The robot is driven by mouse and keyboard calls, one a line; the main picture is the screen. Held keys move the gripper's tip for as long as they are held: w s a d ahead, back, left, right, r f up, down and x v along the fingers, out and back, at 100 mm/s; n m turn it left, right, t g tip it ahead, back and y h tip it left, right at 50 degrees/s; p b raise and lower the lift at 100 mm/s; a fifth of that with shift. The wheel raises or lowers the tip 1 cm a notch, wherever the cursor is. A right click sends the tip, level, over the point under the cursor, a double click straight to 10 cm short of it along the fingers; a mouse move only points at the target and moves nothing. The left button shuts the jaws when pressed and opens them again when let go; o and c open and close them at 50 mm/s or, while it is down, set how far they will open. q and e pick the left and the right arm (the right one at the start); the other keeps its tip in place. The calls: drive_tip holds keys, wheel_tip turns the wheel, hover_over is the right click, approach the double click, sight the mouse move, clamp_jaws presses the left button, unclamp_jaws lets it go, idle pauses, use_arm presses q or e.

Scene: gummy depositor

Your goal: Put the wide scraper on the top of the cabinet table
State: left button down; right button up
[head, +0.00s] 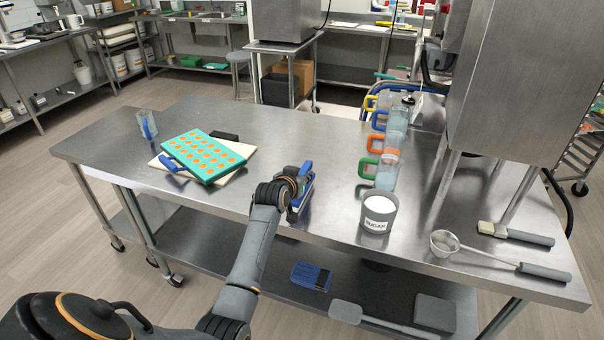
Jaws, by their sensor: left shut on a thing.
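My left gripper (300,190) is at the front edge of the long steel table (330,150), partly hidden behind its own wrist. It is shut on a blue-handled tool (306,171), which looks like the wide scraper. The tool's lower part is mostly hidden by the gripper, and I cannot tell whether it touches the table. I cannot tell for sure which surface is the cabinet table. My right gripper is not in view.
A teal mold (204,155) lies on a pale board left of my gripper. A sugar tub (378,212), several handled jugs (387,170), a sieve (445,242) and a brush (515,234) stand or lie to the right. A blue item (311,276) lies on the lower shelf.

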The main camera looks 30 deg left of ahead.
use_arm(q)
drive_tip(key=shift+f, duration=0.15)
drive_tip(key=c, duration=1.2)
unclamp_jaws()
drive_tip(key=v, duration=1.2)
drive_tip(key=shift+b, duration=0.45)
